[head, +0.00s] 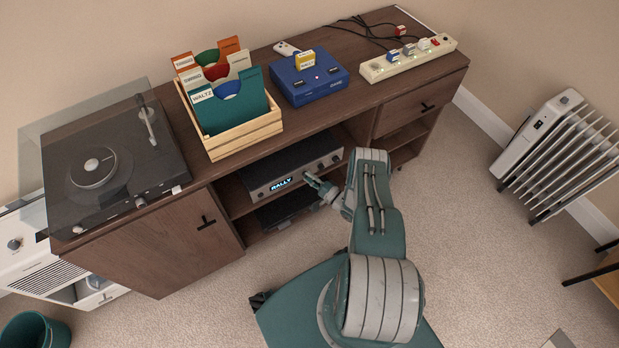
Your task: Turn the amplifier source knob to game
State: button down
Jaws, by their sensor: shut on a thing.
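The amplifier (292,166) is a silver-fronted box on the middle shelf of the wooden cabinet. Its lit display (282,184) reads "RALLY". My gripper (312,180) is at the amplifier's front panel, just right of the display, with my arm reaching in from the lower right. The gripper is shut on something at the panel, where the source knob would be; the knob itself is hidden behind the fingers. The knob's pointer and labels cannot be read. A few small controls show on the panel to the right of the gripper.
A turntable (112,160), a wooden crate of records (245,137), a blue game console (308,78) and a power strip (408,59) stand on the cabinet top (355,110). A dark device (285,209) sits below the amplifier. A radiator (560,150) stands at right.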

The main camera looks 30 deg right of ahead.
jog(key=shift+f+m+t, duration=0.2)
jog(key=shift+m+t, duration=0.1)
jog(key=shift+m, duration=0.4)
jog(key=shift+c, duration=2.4)
grip_release()
jog(key=shift+d, duration=0.1)
jog(key=v, duration=1.2)
jog(key=shift+s, duration=0.1)
